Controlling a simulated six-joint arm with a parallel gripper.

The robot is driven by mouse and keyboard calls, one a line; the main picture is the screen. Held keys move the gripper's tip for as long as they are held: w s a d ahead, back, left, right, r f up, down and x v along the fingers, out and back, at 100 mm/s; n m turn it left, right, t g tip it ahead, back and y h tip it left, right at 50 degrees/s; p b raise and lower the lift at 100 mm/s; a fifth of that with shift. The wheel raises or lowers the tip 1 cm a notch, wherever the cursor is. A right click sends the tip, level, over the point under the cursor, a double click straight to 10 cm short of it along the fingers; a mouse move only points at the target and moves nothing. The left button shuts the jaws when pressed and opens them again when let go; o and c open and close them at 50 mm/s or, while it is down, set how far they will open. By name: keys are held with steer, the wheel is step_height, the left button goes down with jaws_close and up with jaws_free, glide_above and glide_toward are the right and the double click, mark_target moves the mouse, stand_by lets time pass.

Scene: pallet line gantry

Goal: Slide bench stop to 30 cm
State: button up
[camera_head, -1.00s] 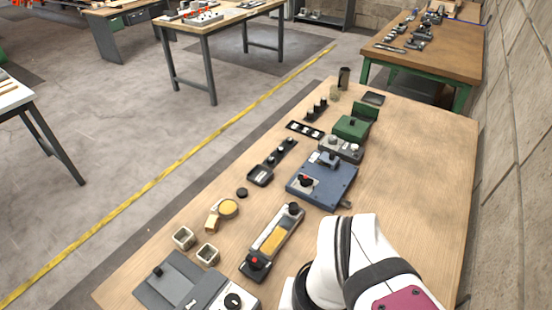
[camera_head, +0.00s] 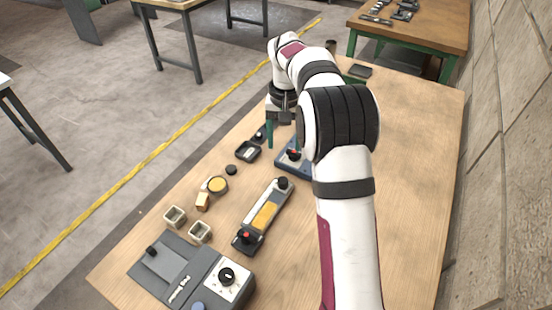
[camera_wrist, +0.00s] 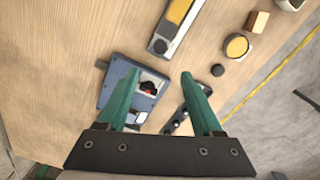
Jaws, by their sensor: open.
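No bench stop can be picked out with certainty, and no centimetre marks can be read. A long device with a yellow strip (camera_head: 264,216) lies on the workbench, with a black knob at its far end and a red-topped part at its near end. It also shows at the top of the wrist view (camera_wrist: 177,22). My gripper (camera_wrist: 160,77) is open and empty, its green fingers pointing down above a blue box (camera_wrist: 121,72) with a red-marked control. In the head view my arm hides much of the blue box (camera_head: 287,164). The gap below the fingers cannot be judged.
A grey unit with a dial (camera_head: 205,272), two small cups (camera_head: 187,223) and a round yellow-topped piece (camera_head: 217,185) are on the left side. The bench's right side is mostly clear.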

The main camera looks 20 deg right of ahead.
mark_target(283, 180)
step_height(283, 180, down, 15)
steer(key=shift+r, duration=0.2)
jaws_close()
stand_by(1.3)
